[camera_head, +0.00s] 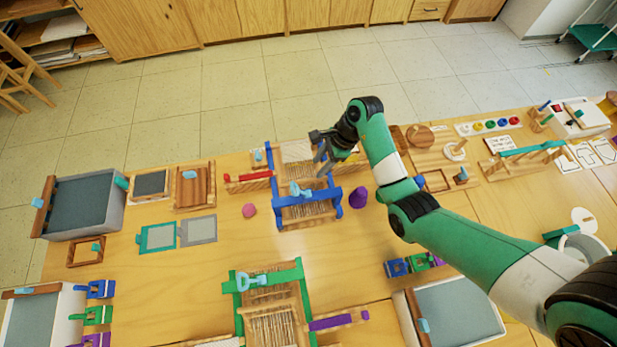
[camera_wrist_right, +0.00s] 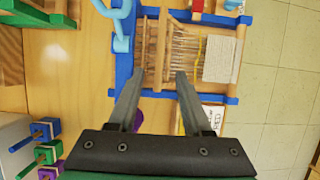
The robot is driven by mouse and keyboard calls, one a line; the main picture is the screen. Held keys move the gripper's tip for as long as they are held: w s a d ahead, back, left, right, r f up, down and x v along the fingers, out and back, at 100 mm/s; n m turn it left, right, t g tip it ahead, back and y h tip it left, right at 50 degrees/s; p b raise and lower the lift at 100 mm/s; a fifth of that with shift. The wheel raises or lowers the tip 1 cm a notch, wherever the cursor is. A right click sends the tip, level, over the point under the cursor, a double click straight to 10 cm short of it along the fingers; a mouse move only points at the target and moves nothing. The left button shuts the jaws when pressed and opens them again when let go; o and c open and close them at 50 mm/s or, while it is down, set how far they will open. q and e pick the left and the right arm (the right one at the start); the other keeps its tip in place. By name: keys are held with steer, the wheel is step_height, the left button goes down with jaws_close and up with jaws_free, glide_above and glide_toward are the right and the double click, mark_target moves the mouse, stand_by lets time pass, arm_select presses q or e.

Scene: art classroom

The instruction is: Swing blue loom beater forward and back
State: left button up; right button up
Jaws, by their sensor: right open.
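The blue loom (camera_head: 310,215) stands on the table at mid-view, with strung threads inside its frame. Its beater is a blue crossbar with a light blue handle (camera_head: 298,190), which also shows at the top of the right wrist view (camera_wrist_right: 122,32). My right gripper (camera_head: 325,163) is over the right rear part of this loom. My left gripper is out of view.
A green loom (camera_head: 265,308) with a light blue handle stands in front. A purple cone (camera_head: 358,197) is close right of the blue loom, a pink piece (camera_head: 249,210) left of it. A red-topped wooden piece (camera_head: 248,178) sits near its left rear.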

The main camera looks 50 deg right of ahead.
mark_target(306, 181)
steer(key=b+x, duration=0.2)
steer(key=x, duration=0.6)
steer(key=shift+w+a+f+b, duration=0.15)
steer(key=shift+f+b, duration=0.2)
steer(key=shift+c, duration=0.2)
jaws_close()
stand_by(0.7)
